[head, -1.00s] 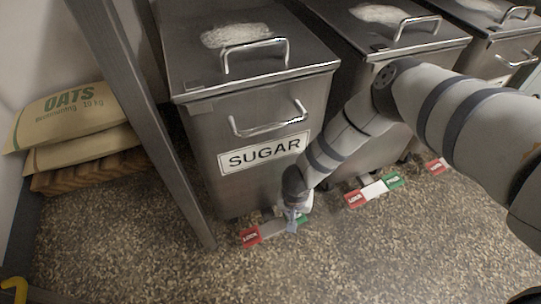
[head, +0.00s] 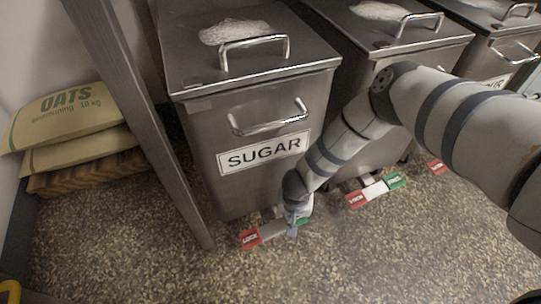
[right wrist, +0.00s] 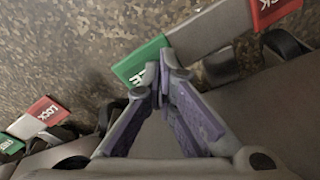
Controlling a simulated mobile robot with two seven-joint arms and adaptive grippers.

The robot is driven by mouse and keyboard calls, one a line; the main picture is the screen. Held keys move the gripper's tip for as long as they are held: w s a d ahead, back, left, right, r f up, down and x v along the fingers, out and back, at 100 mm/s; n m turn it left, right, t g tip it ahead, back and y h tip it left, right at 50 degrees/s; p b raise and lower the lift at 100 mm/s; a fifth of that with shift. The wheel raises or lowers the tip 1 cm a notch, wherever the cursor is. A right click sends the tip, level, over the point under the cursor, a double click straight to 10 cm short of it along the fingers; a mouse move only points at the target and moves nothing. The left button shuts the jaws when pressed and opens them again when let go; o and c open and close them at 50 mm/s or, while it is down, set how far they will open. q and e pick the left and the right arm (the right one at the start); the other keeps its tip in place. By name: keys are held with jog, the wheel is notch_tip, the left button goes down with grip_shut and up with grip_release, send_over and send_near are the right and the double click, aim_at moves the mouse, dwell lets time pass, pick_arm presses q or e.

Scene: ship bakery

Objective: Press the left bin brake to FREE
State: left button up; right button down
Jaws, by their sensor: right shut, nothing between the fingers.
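The left bin is the steel bin labelled SUGAR (head: 262,155). Its brake is a low bar at its front foot, with a red LOCK pad (head: 250,238) on the left, a grey middle (head: 273,231) and a green pad (head: 304,222) on the right, partly hidden by my gripper. My right gripper (head: 291,229) points down at the green end. In the right wrist view its shut, empty fingertips (right wrist: 166,75) overlap the green pad (right wrist: 138,62); contact is hard to tell. The grey bar (right wrist: 208,27) and red pad (right wrist: 272,10) extend beyond. My left gripper is out of view.
A middle bin with its own red (head: 357,199) and green (head: 397,180) brake pads stands to the right, behind my right arm. A grey post (head: 150,130) rises left of the SUGAR bin. Oats sacks (head: 70,115) lie far left. The floor in front is clear.

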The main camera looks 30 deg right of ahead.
jog(key=shift+f+b, duration=0.55)
jog(key=shift+f, duration=0.3)
dwell(0.3)
jog(key=shift+r, duration=0.1)
jog(key=shift+r+p, duration=1.95)
jog(key=shift+r, duration=1.55)
jog(key=shift+f, duration=0.1)
